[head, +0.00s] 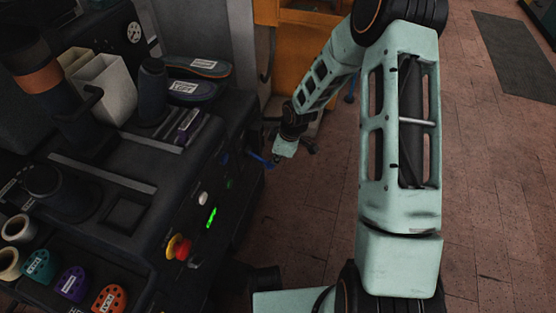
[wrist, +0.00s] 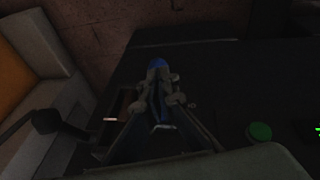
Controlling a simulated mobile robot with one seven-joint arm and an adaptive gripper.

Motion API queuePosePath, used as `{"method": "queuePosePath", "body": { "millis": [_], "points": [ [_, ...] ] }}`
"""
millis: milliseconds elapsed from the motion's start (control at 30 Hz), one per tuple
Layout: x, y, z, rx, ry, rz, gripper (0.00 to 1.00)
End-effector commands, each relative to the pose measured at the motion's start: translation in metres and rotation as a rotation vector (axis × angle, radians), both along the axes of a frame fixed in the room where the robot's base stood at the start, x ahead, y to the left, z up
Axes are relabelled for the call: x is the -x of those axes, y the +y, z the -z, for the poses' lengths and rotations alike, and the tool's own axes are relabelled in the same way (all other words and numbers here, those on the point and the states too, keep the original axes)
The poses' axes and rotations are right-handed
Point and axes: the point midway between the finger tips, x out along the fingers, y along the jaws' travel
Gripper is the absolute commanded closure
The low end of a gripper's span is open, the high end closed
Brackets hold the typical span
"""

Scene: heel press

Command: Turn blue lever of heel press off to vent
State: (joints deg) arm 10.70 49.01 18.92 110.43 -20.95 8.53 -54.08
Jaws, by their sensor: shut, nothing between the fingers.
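The heel press (head: 130,190) is a dark machine filling the left of the head view. Its blue lever (head: 258,159) sticks out from the right side of its front panel. My gripper (head: 279,150) is at the lever's outer end, pointing toward the press. In the wrist view my gripper (wrist: 160,88) is shut, with its fingers together. The blue lever (wrist: 158,63) shows just beyond and between the fingertips there. The fingers hide most of it, and I cannot tell whether they touch it.
The press front carries a red emergency button (head: 179,247), a green lit display (head: 211,217) and a green button (wrist: 260,131). Insoles (head: 197,67) and coloured heel pieces (head: 72,283) lie on top. An orange cabinet (head: 310,40) stands behind.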

Motion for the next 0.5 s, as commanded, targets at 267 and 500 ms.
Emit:
{"method": "queuePosePath", "body": {
  "millis": [267,500],
  "points": [
    [0.026,-0.046,-0.021,0.001,0.001,0.005,1.0],
    [0.043,-0.075,-0.028,0.0,0.0,0.003,1.0]
  ]
}}
